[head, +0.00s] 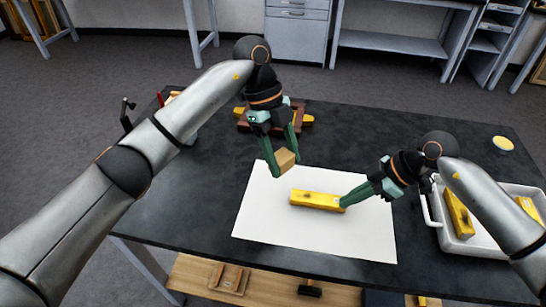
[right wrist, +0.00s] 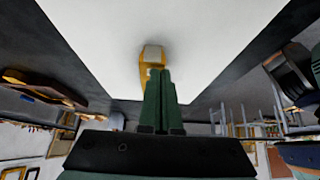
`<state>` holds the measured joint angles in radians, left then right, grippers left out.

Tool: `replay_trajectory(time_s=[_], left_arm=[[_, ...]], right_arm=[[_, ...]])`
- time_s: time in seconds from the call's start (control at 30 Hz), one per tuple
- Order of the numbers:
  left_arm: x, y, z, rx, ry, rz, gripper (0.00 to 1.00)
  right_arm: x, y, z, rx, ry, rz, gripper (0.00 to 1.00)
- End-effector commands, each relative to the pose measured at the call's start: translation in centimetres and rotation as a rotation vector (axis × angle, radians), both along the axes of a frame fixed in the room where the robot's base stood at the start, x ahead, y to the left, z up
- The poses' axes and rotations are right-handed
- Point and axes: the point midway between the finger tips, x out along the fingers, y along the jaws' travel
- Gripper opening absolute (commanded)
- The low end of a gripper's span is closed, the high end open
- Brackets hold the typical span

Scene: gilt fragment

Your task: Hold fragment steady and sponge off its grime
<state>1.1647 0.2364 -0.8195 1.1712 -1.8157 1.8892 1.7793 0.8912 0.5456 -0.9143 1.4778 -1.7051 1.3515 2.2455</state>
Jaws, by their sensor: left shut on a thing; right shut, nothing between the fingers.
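The gilt fragment (head: 312,199), a yellow bar, lies on a white sheet (head: 270,228) on the dark table. Its grime is too small to make out. My left gripper (head: 283,152) is shut on a tan sponge block (head: 286,161) and holds it above the sheet, behind and left of the fragment. My right gripper (head: 346,203) is shut and empty, its fingertips at the fragment's right end. In the right wrist view the shut fingers (right wrist: 160,85) partly hide the fragment (right wrist: 152,55). I cannot tell whether they touch it.
A white tray (head: 480,243) with yellow gilt pieces stands at the right. A brown wooden piece with yellow ends (head: 243,112) lies behind my left gripper. A yellow disc (head: 503,143) is at the back right. The sheet around the fragment is mostly clear.

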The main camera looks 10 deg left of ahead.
Motion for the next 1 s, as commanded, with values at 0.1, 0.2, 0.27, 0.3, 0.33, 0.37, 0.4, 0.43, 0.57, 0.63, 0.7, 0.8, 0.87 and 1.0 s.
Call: replay_trajectory(time_s=[0.1,0.2,0.27,0.3,0.33,0.37,0.4,0.43,0.57,0.63,0.7,0.8,0.87,1.0], left_arm=[[0.1,-0.9,-0.1,-0.003,-0.001,0.189,0.17],[0.2,-1.5,-0.1,-0.001,-0.002,0.332,0.17],[0.2,-1.8,-0.1,-0.002,-0.001,0.405,0.17],[0.3,-2.0,-0.1,-0.002,-0.002,0.444,0.17],[0.3,-2.2,-0.1,-0.001,-0.001,0.472,0.17],[0.3,-2.3,-0.1,-0.002,0.000,0.496,0.17],[0.3,-2.4,-0.1,-0.001,-0.001,0.523,0.17],[0.3,-2.5,-0.1,0.000,-0.001,0.540,0.17],[0.3,-2.7,-0.2,0.000,0.001,0.581,0.17],[0.3,-2.7,-0.4,0.001,0.002,0.587,0.17],[0.3,-2.7,-0.7,0.001,0.002,0.588,0.17],[0.3,-2.7,-1.4,0.001,0.003,0.588,0.17],[0.3,-2.7,-1.9,0.001,0.005,0.588,0.17],[0.3,-2.7,-3.2,0.002,0.004,0.586,0.17]], right_arm=[[-0.2,-0.2,-0.6,-0.011,0.010,0.000,0.00],[-0.2,-0.2,-0.6,-0.011,0.010,0.000,0.00],[-0.2,-0.2,-0.6,-0.011,0.010,0.000,0.00],[-0.2,-0.2,-0.6,-0.011,0.010,0.000,0.00],[-0.2,-0.2,-0.6,-0.011,0.010,0.000,0.00],[-0.2,-0.2,-0.6,-0.011,0.010,0.000,0.00],[-0.2,-0.2,-0.6,-0.011,0.010,0.000,0.00],[-0.2,-0.2,-0.6,-0.011,0.010,0.000,0.00],[-0.2,-0.2,-0.6,-0.011,0.009,0.000,0.00],[-0.2,-0.2,-0.6,-0.011,0.009,0.000,0.00],[-0.2,-0.2,-0.6,-0.011,0.009,0.000,0.00],[-0.2,-0.2,-0.6,-0.011,0.009,0.000,0.00],[-0.2,-0.2,-0.6,-0.011,0.009,0.000,0.00],[-0.2,-0.2,-0.6,-0.011,0.009,0.000,0.00]])
